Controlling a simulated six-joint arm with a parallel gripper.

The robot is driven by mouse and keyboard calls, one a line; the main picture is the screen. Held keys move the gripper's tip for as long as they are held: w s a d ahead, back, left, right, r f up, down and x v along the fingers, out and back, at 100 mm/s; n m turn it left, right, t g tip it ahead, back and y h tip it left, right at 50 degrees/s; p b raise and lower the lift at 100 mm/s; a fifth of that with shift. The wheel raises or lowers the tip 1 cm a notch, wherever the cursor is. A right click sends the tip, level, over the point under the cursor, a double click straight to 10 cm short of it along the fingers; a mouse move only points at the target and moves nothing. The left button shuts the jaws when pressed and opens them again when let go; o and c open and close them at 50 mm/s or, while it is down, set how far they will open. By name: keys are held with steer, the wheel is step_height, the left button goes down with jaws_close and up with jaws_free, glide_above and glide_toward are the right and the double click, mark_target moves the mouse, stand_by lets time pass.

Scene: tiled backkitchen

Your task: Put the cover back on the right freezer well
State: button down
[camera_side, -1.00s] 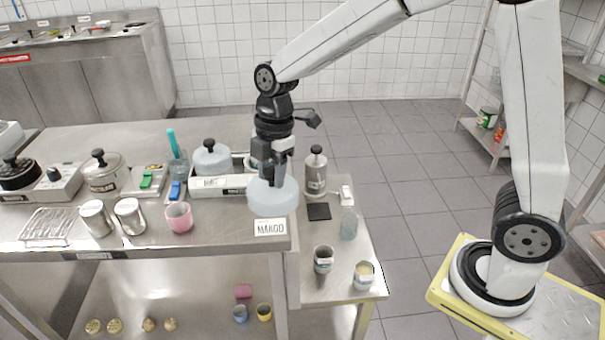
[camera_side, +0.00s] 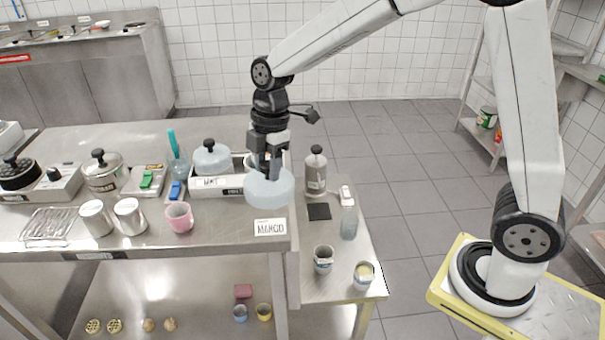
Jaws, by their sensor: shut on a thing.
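My gripper (camera_side: 268,168) is shut on a pale blue round cover (camera_side: 270,190) and holds it level above the counter, in front of the freezer box. The white freezer box (camera_side: 232,188) stands on the counter behind the cover. Its left well has a similar pale cover with a black knob (camera_side: 211,158) on it. The right well is largely hidden behind my gripper and the held cover; only part of its rim shows.
A MANGO card (camera_side: 270,227) lies at the counter's front edge below the cover. A pink cup (camera_side: 179,217) and metal cups (camera_side: 130,216) stand to the left.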

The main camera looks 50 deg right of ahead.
steer(key=w+d+m+t, duration=0.1)
steer(key=w+d+m, duration=1)
steer(key=w+d, duration=0.3)
steer(key=w, duration=0.2)
steer(key=shift+w+f+h, duration=0.2)
steer(key=shift+w+h, duration=0.2)
steer(key=shift+f, duration=0.2)
steer(key=shift+f, duration=3)
steer(key=shift+f, duration=0.15)
jaws_free()
